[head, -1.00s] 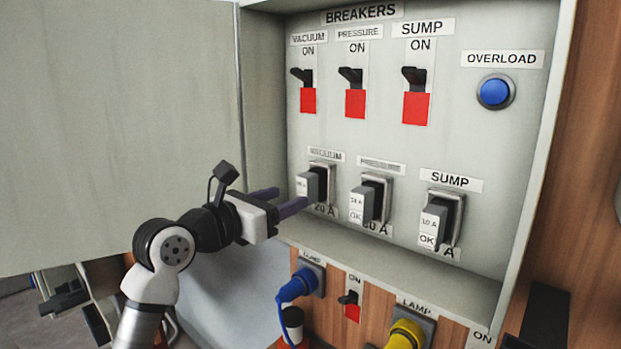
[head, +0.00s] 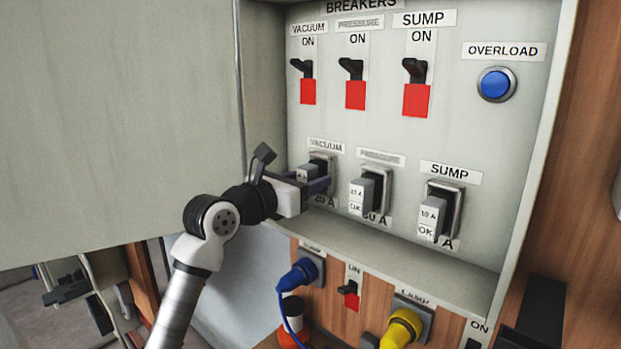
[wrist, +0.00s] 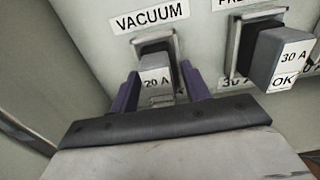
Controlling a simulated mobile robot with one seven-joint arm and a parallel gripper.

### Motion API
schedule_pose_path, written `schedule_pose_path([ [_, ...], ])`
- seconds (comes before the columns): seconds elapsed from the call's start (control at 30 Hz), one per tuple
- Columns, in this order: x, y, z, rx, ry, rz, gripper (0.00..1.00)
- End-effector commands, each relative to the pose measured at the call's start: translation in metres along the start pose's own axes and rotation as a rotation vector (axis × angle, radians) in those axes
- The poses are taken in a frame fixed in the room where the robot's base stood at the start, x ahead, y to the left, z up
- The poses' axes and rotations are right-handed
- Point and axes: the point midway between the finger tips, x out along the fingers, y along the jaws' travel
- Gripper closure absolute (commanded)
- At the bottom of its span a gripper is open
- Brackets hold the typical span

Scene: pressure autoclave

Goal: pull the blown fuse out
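The grey vacuum fuse (head: 305,173) sits in its socket under the VACUUM label; it also shows in the wrist view (wrist: 156,78), marked 20 A. The lower part of its face is hidden behind my gripper. My gripper (head: 317,184) is at this fuse, with one purple finger on each side of it. In the wrist view the fingers (wrist: 160,82) are apart, with a narrow gap at the right side; contact on the left is unclear. The pressure fuse (head: 362,195) and the sump fuse (head: 432,216) sit in their sockets, both marked OK.
Three black breaker switches (head: 354,69) with red patches and a blue overload button (head: 496,84) are above. A large grey door panel (head: 110,120) stands open at left. A ledge (head: 400,243) runs below the fuses, with blue (head: 297,275) and yellow (head: 402,328) plugs beneath.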

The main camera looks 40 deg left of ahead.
Motion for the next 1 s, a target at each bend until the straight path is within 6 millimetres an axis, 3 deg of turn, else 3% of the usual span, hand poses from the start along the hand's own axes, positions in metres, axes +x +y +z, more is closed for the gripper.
schedule_pose_path([
  [0.03,-0.0001,0.0000,0.0001,0.000,0.000,0.000,0.60],
  [0.33,-0.0002,-0.0001,0.0001,0.000,0.000,0.000,0.99],
  [1.0,-0.0066,0.0003,-0.0006,0.001,-0.001,0.001,1.00],
])
